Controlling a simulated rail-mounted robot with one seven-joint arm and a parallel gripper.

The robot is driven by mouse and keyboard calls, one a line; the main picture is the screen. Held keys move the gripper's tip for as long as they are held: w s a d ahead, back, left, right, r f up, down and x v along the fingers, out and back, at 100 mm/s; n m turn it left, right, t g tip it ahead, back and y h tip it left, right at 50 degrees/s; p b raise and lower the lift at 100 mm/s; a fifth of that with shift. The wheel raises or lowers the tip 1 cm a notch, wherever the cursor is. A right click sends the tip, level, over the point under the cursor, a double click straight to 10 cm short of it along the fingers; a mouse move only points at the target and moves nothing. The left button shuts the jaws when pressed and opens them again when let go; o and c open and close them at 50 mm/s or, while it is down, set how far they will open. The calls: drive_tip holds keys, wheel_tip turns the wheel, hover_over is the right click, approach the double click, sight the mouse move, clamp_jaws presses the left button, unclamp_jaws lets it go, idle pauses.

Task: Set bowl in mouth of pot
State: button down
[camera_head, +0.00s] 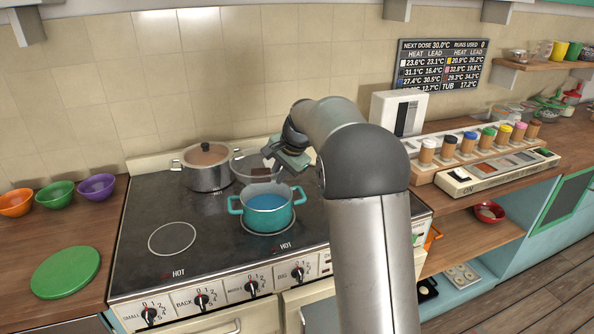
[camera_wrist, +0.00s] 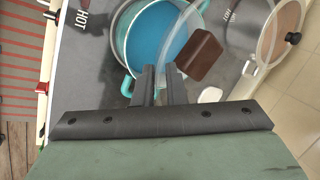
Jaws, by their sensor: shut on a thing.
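The clear glass bowl (camera_head: 242,165) is held by my gripper (camera_head: 270,154), behind and above the teal pot (camera_head: 267,203). A brown block lies in the bowl. In the wrist view the fingers (camera_wrist: 160,75) are shut on the bowl's curved clear rim (camera_wrist: 182,38), and the brown block (camera_wrist: 200,55) shows to the right. The teal two-handled pot stands on the front right burner with blue liquid in it. In the wrist view the bowl overlaps the right side of the pot (camera_wrist: 124,47); their exact height gap cannot be told.
A steel pot with a lid (camera_head: 207,167) stands left of the bowl on the black cooktop (camera_head: 145,215). Several coloured bowls and a green round board (camera_head: 66,272) are on the left counter. A jar rack (camera_head: 470,160) is at right. The front left burner is clear.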

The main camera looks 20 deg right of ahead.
sight(284, 205)
drive_tip(key=shift+d+r, duration=0.1)
drive_tip(key=shift+d, duration=0.6)
drive_tip(key=shift+a, duration=0.25)
drive_tip(key=shift+d+f+b, duration=0.1)
drive_tip(key=shift+f+b, duration=2.1)
drive_tip(key=shift+f, duration=1.3)
drive_tip(key=shift+f, duration=0.45)
drive_tip(key=c, duration=1.4)
unclamp_jaws()
drive_tip(key=b+v, duration=0.2)
drive_tip(key=v, duration=1.5)
drive_tip(key=shift+s+r, duration=0.1)
drive_tip(key=shift+r, duration=0.15)
